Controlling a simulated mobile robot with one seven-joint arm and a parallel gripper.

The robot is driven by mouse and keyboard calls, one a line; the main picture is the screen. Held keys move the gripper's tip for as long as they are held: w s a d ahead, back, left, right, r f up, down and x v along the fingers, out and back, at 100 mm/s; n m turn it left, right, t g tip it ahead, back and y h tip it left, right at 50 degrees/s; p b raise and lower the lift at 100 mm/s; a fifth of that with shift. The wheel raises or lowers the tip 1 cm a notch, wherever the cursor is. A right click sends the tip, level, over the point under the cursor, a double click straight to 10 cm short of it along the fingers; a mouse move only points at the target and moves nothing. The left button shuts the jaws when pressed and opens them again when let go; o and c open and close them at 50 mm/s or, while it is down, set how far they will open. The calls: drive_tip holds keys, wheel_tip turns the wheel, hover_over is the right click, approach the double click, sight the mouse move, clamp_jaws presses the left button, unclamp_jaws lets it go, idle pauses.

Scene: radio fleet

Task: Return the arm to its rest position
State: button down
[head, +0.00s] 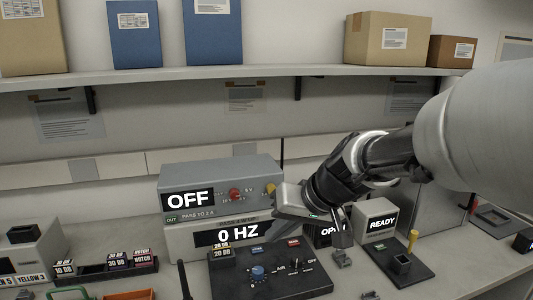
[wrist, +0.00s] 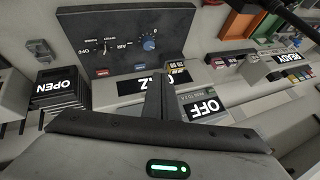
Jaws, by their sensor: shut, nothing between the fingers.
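The unit reading OFF (head: 222,173) stands on the unit reading 0 HZ (head: 205,243). My gripper body partly hides the right side of these units and the OPEN sign (head: 328,233).
A grey box reading READY (head: 376,212) stands right of my gripper, with a black fixture (head: 401,268) and yellow peg in front. A rack of labelled blocks (head: 105,268) is at left. A shelf (head: 200,75) with boxes and binders runs above.

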drive_tip(key=s+d+r+m+h, duration=0.1)
drive_tip(key=s+d+h, duration=0.2)
drive_tip(key=s+d, duration=0.45)
drive_tip(key=s+d+r+m+h, duration=0.15)
drive_tip(key=s+d, duration=0.25)
drive_tip(key=s, duration=0.6)
wheel_tip(320, 180, up, 22)
drive_tip(key=p, duration=2.3)
drive_tip(key=shift+d+t+h, duration=0.25)
drive_tip(key=shift+t+h, duration=0.05)
drive_tip(key=shift+h, duration=0.15)
drive_tip(key=shift+s+n, duration=0.1)
drive_tip(key=shift+n, duration=0.15)
